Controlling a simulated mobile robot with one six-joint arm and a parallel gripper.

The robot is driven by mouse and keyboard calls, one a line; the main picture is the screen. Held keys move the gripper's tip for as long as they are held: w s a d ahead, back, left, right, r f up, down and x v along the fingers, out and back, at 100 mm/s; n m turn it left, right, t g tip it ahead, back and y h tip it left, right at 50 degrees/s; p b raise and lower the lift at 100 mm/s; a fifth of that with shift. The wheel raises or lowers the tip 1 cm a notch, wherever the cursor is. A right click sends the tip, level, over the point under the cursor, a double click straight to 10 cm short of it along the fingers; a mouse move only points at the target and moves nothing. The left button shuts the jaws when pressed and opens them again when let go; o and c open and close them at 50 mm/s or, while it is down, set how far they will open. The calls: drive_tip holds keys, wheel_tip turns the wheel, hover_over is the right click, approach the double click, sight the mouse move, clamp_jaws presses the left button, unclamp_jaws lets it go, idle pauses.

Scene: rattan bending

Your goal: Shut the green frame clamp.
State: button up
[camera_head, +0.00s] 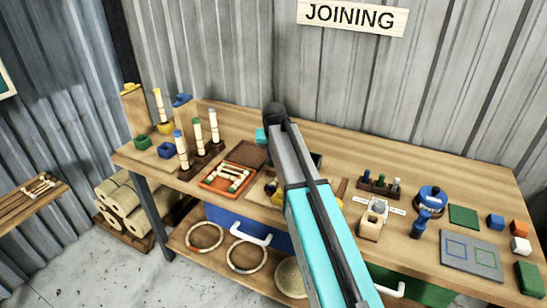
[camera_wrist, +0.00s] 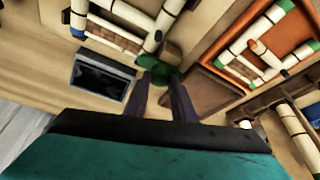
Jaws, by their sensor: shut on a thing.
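In the wrist view, the two dark fingers of my gripper (camera_wrist: 163,88) reach to a small green piece (camera_wrist: 161,70) beside a jointed rattan frame (camera_wrist: 118,28). The gripper is shut on this piece, which looks like the green frame clamp. The piece sits at the frame's near corner, by a cream pole; the fingers partly cover it, and I cannot tell how far the clamp is closed. In the head view, my teal and grey arm crosses the middle of the bench and hides the gripper and the clamp.
An orange tray (camera_head: 206,184) with a small rattan frame and a brown tray (camera_head: 247,153) lie left of my arm. Upright poles stand in a rack (camera_head: 205,160) further left. A black-faced box (camera_wrist: 102,76) sits near the fingers. The bench's right side holds blocks and a grey panel (camera_head: 471,267).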

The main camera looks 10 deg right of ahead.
drive_tip(key=shift+r, duration=0.1)
drive_tip(key=o, duration=1.1)
drive_tip(key=shift+c, duration=0.2)
drive_tip(key=shift+s+r, duration=0.1)
drive_tip(key=b+v, duration=0.2)
drive_tip(key=v, duration=1.1)
drive_tip(key=shift+r+b, duration=0.25)
drive_tip(key=shift+b, duration=0.1)
